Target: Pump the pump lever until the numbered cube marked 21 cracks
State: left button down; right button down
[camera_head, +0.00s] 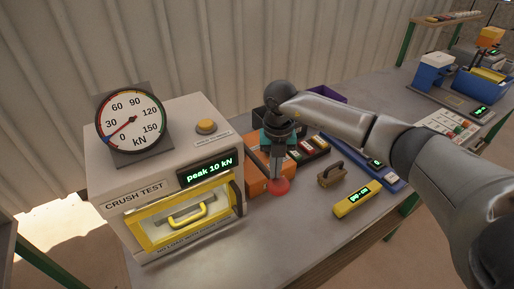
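The crush-test press (160,185) stands on the bench at the left. Its yellow-framed front door (187,215) looks closed, and its display (208,170) reads "peak 10 kN". The round gauge's (131,123) needle points low, between 0 and 30. No cube marked 21 can be made out; the door handle and frame cover much of the window. Beside the press is an orange unit (262,182) with a red knob (280,187), probably the pump lever's end. My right gripper (278,172) points down right at the red knob; its finger gap is unclear. My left gripper is not in view.
A yellow button (206,126) is on top of the press. A yellow device with a green display (352,201) and a brown handled block (331,174) lie to the right. Dark bins stand behind my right gripper. A blue bin (483,84) is farther right.

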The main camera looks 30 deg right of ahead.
notch_tip(320, 180, up, 14)
jog(key=p, duration=1)
jog(key=shift+f+p, duration=0.2)
jog(key=shift+p, duration=0.1)
jog(key=shift+f, duration=0.1)
dwell(0.4)
